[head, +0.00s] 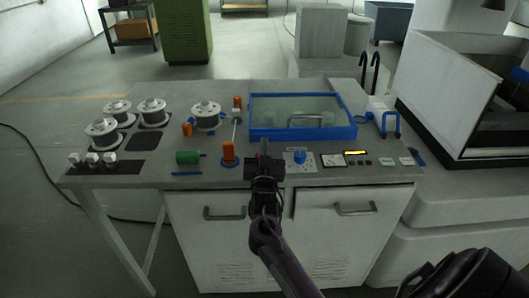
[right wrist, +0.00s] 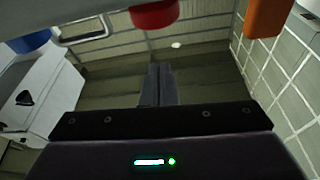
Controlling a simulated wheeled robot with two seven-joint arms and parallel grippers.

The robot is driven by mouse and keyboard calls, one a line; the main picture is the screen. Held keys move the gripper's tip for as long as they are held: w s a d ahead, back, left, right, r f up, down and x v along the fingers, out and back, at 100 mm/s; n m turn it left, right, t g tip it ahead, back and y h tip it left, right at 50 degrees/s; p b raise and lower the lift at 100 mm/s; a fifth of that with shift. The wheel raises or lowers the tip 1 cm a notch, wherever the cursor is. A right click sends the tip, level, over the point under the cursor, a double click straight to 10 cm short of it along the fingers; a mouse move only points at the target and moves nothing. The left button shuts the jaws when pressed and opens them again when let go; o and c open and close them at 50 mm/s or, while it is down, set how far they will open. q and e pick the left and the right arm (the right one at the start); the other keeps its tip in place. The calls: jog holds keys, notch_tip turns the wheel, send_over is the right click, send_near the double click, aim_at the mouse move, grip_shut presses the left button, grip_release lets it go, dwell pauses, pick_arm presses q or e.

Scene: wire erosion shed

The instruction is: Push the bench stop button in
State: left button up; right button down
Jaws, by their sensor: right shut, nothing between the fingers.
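The red stop button (right wrist: 155,14) shows at the top edge of the right wrist view, partly cut off by the frame. In the head view I cannot make it out clearly; my right gripper covers that part of the bench's front strip. My right gripper (head: 264,158) is over the front of the bench (head: 330,176), between an orange-handled lever and a blue knob. In the right wrist view its fingers (right wrist: 160,80) are together and empty, apart in the picture from the red button. My left gripper is not in view.
The blue knob (head: 300,157) stands right of my gripper and the orange lever (head: 229,152) left of it. A blue-framed tray (head: 352,131) lies behind. Several wire spools (head: 103,132) and a green cylinder (head: 187,158) are on the left. A machine basin (head: 430,95) stands right.

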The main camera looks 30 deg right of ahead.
jog(key=b+v, duration=0.1)
jog(key=v, duration=0.8)
jog(key=shift+b, duration=0.4)
jog(key=shift+s+a+f, duration=0.1)
jog(key=shift+a+f, duration=0.1)
